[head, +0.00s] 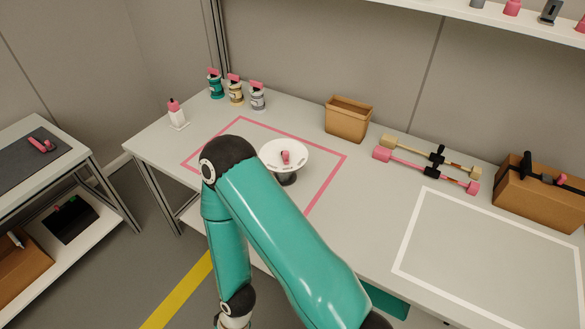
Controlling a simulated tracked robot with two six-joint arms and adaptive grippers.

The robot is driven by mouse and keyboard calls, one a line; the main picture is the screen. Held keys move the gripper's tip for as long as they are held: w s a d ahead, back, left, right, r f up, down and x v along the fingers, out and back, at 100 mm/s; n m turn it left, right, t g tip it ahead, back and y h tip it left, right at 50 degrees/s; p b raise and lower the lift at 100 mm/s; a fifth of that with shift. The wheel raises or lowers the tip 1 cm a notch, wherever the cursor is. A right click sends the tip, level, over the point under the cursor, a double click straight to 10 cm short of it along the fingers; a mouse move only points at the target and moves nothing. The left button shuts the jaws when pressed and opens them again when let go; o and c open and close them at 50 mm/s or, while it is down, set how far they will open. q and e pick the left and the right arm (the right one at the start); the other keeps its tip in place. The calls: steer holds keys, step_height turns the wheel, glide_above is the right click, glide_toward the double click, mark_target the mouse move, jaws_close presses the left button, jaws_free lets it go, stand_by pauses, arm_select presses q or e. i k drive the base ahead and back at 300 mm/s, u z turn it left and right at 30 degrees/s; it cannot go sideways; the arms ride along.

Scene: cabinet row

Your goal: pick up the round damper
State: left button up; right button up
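I cannot tell for sure which thing is the round damper. A round white dish (272,152) stands on a dark foot inside the pink outlined area of the table (365,190). A small pink piece (285,157) sits on the dish. One teal arm of mine crosses the middle of the view, bent at a dark joint in front of the dish. It hides part of the pink outline and the table's front edge. Neither gripper shows; the arm's wrist end leaves the picture at the bottom.
Several small jars with pink tops (236,92) and a white bottle (177,115) stand at the back left. A brown bin (348,120), long bars with pink ends (425,168) and a brown box (540,190) line the back. The white outlined area (490,258) is clear.

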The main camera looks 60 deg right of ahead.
mark_target(284, 166)
steer(key=z, duration=1)
steer(key=i, duration=0.55)
steer(key=z, duration=0.25)
